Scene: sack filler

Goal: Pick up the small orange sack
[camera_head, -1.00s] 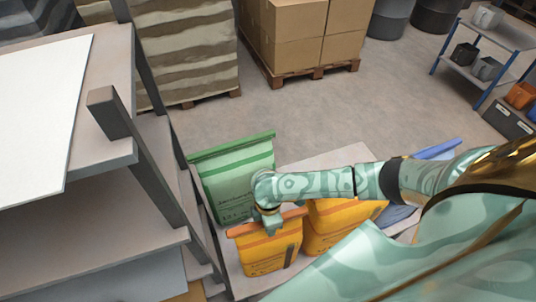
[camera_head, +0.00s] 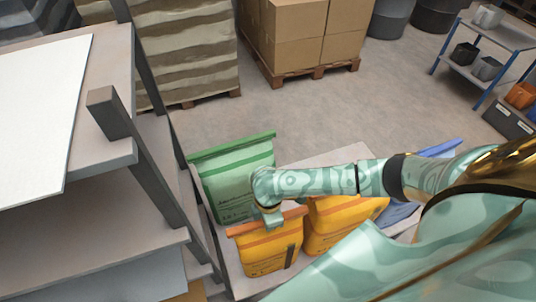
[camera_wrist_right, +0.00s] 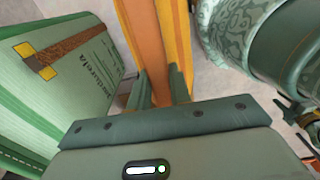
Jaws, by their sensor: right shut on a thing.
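The small orange sack (camera_head: 268,254) stands upright on a pale platform, its top fold running across under my right wrist. My right gripper (camera_head: 271,217) comes down on that top edge from above. In the right wrist view the gripper's two dark green fingers (camera_wrist_right: 161,88) are shut on the orange sack (camera_wrist_right: 157,35), one on each side of it. In the head view my wrist hides the middle of the sack's top and the fingertips. I cannot tell any gap under the sack. My left gripper is out of view.
A green sack (camera_head: 236,182) stands close behind and left, also in the right wrist view (camera_wrist_right: 82,75). A bigger orange sack (camera_head: 335,228) stands just right, partly behind my arm. A blue sack (camera_head: 440,149) is farther right. A shelf rack (camera_head: 140,160) rises close at left.

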